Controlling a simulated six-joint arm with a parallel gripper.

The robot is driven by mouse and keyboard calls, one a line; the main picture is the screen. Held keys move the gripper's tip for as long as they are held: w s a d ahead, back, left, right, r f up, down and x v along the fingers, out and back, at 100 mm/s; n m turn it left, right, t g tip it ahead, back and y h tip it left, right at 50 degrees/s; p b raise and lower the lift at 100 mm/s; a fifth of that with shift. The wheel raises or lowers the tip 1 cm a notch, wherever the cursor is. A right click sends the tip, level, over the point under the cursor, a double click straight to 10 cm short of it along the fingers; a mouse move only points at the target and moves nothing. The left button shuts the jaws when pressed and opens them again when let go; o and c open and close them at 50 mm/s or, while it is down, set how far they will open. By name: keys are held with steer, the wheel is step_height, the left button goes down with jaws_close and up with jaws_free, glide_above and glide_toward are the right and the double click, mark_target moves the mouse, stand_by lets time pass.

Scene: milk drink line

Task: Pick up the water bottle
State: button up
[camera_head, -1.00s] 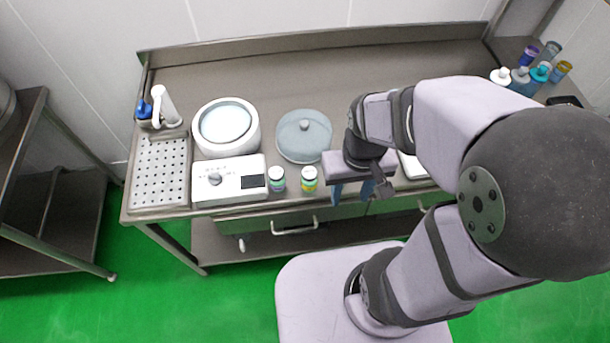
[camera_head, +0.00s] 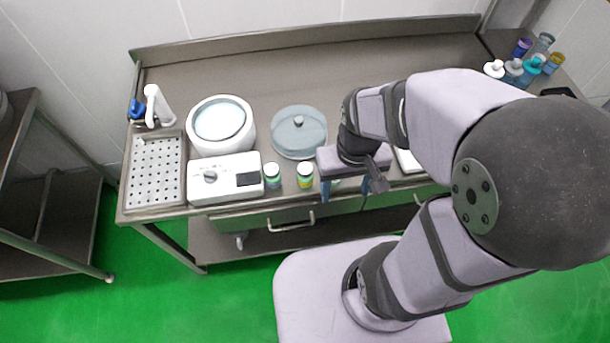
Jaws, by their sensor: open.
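My gripper (camera_head: 346,187) is open, its blue-grey fingers pointing down at the front edge of the steel counter. A small pale, greenish thing (camera_head: 336,184) shows between the fingers, mostly hidden by the gripper body; I cannot tell what it is or whether the fingers touch it. Just left of the gripper stand two small upright jars with white lids, one with a yellow-green label (camera_head: 305,176) and one with a darker label (camera_head: 272,176). No item can be clearly identified as the water bottle.
A white appliance with a round bowl (camera_head: 221,125), a clear round lid (camera_head: 299,132) and a perforated tray (camera_head: 155,172) occupy the left and middle of the counter (camera_head: 300,75). Pump bottles (camera_head: 514,70) and cups stand at back right. The counter's back middle is clear.

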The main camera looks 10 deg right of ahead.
mark_target(305, 168)
step_height(305, 168, down, 14)
steer(key=w+a+n+g+b, duration=0.1)
steer(key=a+g+b, duration=0.15)
steer(key=b, duration=0.55)
steer(key=w+a, duration=0.1)
steer(key=w, duration=0.4)
steer(key=w+a+m+t, duration=0.1)
steer(key=w, duration=0.4)
steer(key=w+a+m+t+b, duration=0.1)
steer(key=w, duration=0.4)
steer(key=shift+a+r+t, duration=0.25)
steer(key=shift+a+r, duration=0.05)
steer(key=shift+r, duration=0.05)
steer(key=shift+w+r+m, duration=0.15)
steer(key=shift+r+m, duration=0.05)
steer(key=shift+m, duration=0.8)
steer(key=shift+f, duration=0.1)
